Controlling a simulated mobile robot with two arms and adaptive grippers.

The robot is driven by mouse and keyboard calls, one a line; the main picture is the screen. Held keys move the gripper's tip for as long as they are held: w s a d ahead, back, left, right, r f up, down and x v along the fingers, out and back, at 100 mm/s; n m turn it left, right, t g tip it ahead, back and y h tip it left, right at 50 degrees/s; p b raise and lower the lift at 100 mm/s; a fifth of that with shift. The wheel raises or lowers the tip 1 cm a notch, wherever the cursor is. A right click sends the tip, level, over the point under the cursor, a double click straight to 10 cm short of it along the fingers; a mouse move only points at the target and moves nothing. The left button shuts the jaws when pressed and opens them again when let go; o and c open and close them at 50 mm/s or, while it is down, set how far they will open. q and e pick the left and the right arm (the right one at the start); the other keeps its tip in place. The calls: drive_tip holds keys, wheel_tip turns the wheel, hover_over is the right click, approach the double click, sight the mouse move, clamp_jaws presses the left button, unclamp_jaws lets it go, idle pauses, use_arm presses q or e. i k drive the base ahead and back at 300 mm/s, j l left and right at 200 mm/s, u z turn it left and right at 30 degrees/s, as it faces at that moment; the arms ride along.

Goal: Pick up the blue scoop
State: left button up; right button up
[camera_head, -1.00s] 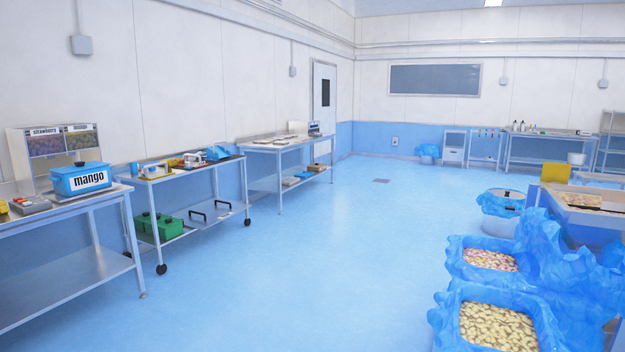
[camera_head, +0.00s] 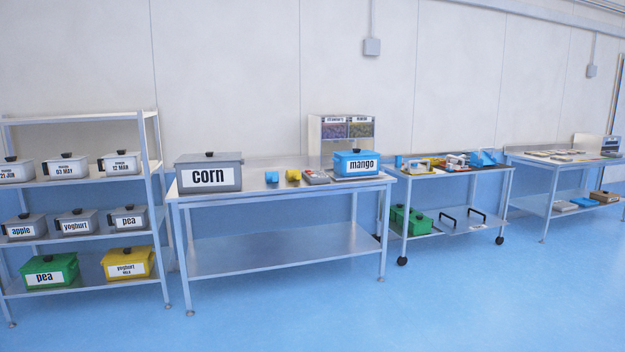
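A small blue item (camera_head: 271,177) lies on the steel table, between the grey corn box and the blue mango box; it may be a scoop, but it is too small to tell. A larger blue piece (camera_head: 483,158) stands at the right end of the wheeled cart's top; its exact shape is also unclear. Neither of my grippers is in view.
The steel table (camera_head: 280,255) also carries the corn box (camera_head: 209,184), a yellow item (camera_head: 293,175) and the mango box (camera_head: 357,172). A shelf rack (camera_head: 80,182) with labelled boxes stands left. The wheeled cart (camera_head: 410,178) stands right. The blue floor (camera_head: 330,325) in front is clear.

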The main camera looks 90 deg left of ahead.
sight(273, 178)
drive_tip(key=j+u, duration=0.3)
drive_tip(key=u, duration=0.15)
drive_tip(key=j+u, duration=0.3)
drive_tip(key=u, duration=0.15)
drive_tip(key=i+j+u, duration=0.1)
drive_tip(key=j+u, duration=0.15)
drive_tip(key=u, duration=0.25)
drive_tip(key=i+j+u, duration=0.15)
drive_tip(key=u, duration=0.3)
drive_tip(key=i+j+u, duration=0.15)
drive_tip(key=j+u, duration=0.15)
drive_tip(key=u, duration=0.15)
drive_tip(key=i+j+u, duration=0.15)
drive_tip(key=i+j, duration=0.15)
drive_tip(key=i+j+u, duration=0.15)
drive_tip(key=i, duration=0.4)
drive_tip(key=i+j+u, duration=0.2)
drive_tip(key=i, duration=0.2)
drive_tip(key=i+j+u, duration=0.15)
drive_tip(key=i, duration=0.3)
drive_tip(key=i+z, duration=0.2)
drive_tip(key=z, duration=3.95)
drive_tip(key=u, duration=3.6)
